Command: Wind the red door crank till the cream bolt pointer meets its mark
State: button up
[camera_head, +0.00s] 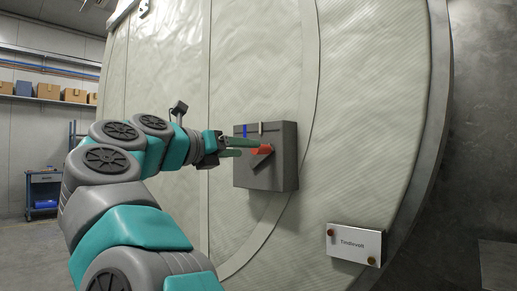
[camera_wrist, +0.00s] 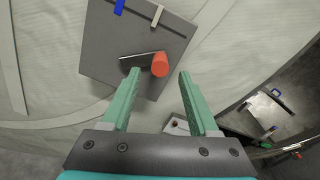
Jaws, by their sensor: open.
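The red crank handle (camera_head: 262,150) stands out from a grey box (camera_head: 282,172) on the pale round door. In the wrist view the red handle (camera_wrist: 160,65) sits at the end of a dark crank arm (camera_wrist: 134,61). The cream pointer (camera_head: 261,128) is at the box's top edge, right of a blue mark (camera_head: 245,130), with a clear gap. Both also show in the wrist view, cream pointer (camera_wrist: 157,16) and blue mark (camera_wrist: 119,7). My gripper (camera_wrist: 160,75) is open, its green fingers either side of the handle in the picture; contact cannot be told.
A white panel (camera_head: 343,241) with a red and a brass knob is on the door at lower right. The door's metal rim (camera_head: 440,100) curves beyond it. A blue trolley (camera_head: 42,190) and shelved boxes (camera_head: 48,91) are far left.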

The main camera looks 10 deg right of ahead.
aim_at(255, 157)
jog(key=x, duration=0.6)
jog(key=shift+p, duration=0.4)
grip_shut()
dwell(0.9)
